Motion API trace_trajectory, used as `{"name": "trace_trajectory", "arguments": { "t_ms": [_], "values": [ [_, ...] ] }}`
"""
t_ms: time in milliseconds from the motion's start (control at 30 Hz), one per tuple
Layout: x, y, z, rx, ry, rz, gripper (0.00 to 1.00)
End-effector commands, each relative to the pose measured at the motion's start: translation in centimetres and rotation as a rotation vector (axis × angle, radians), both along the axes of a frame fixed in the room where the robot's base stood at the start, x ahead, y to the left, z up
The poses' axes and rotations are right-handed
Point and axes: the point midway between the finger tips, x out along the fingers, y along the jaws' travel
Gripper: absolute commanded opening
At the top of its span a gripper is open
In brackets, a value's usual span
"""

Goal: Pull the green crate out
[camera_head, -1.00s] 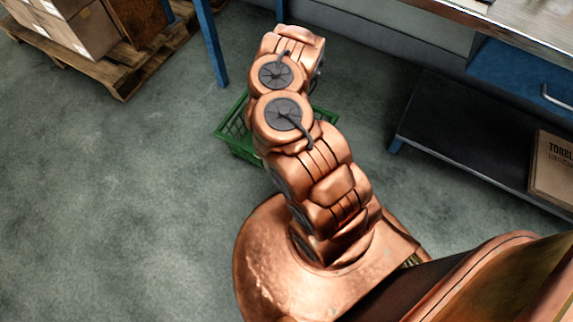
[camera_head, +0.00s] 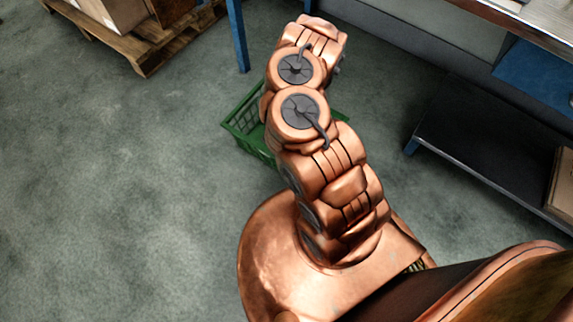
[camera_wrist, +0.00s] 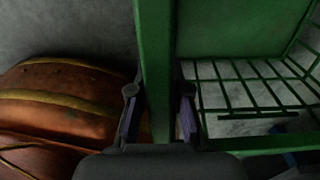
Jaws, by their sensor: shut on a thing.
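The green crate (camera_head: 247,128) is on the grey floor in the head view, partly hidden behind my copper arm. Its left side and a bit of its right edge show. In the wrist view a green wall of the crate (camera_wrist: 156,65) runs between the two fingers of my gripper (camera_wrist: 158,118). The gripper is shut on that wall. The crate's slatted side and its inside show to the right of the fingers. In the head view the gripper itself is hidden by the arm.
A blue table leg (camera_head: 238,38) stands behind the crate. A wooden pallet (camera_head: 160,45) with boxes is at the upper left. A workbench with a dark low shelf (camera_head: 480,140) is at the right. The floor on the left is clear.

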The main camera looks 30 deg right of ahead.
Motion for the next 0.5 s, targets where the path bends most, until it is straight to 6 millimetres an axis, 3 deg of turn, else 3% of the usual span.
{"name": "trace_trajectory", "arguments": {
  "t_ms": [300,500],
  "values": [
    [-0.05,0.1,-0.03,0.0,0.001,0.0,0.46],
    [-0.04,0.11,-0.03,0.0,0.001,0.001,0.46]
  ]
}}
